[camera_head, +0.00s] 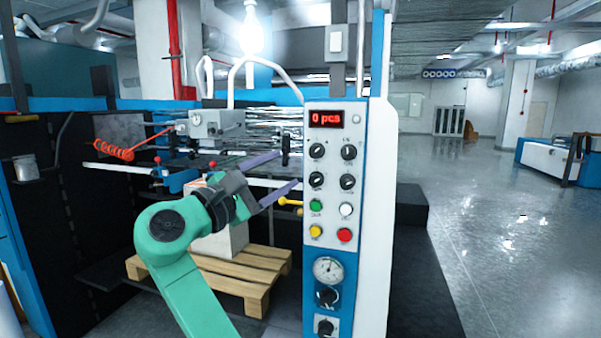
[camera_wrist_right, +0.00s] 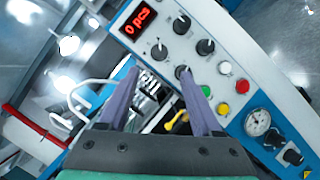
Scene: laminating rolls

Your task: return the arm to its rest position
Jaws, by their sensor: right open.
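My right arm (camera_head: 182,240), green with a dark wrist, reaches up from the bottom of the head view. Its gripper (camera_head: 284,172) has two purple fingers spread apart with nothing between them. The fingertips are close to the left edge of the control panel (camera_head: 313,246). In the right wrist view the open fingers (camera_wrist_right: 162,84) point toward the panel, with the right finger overlapping the panel's edge near a black knob. I cannot tell whether a finger touches it. My left gripper is not in view.
The panel has a red display (camera_head: 326,119), black knobs and coloured buttons. A wooden pallet (camera_head: 262,284) with a pale stack (camera_head: 222,242) stands behind my arm. A yellow-tipped lever (camera_head: 290,202) is near the fingers. Open grey floor (camera_head: 480,230) lies to the right.

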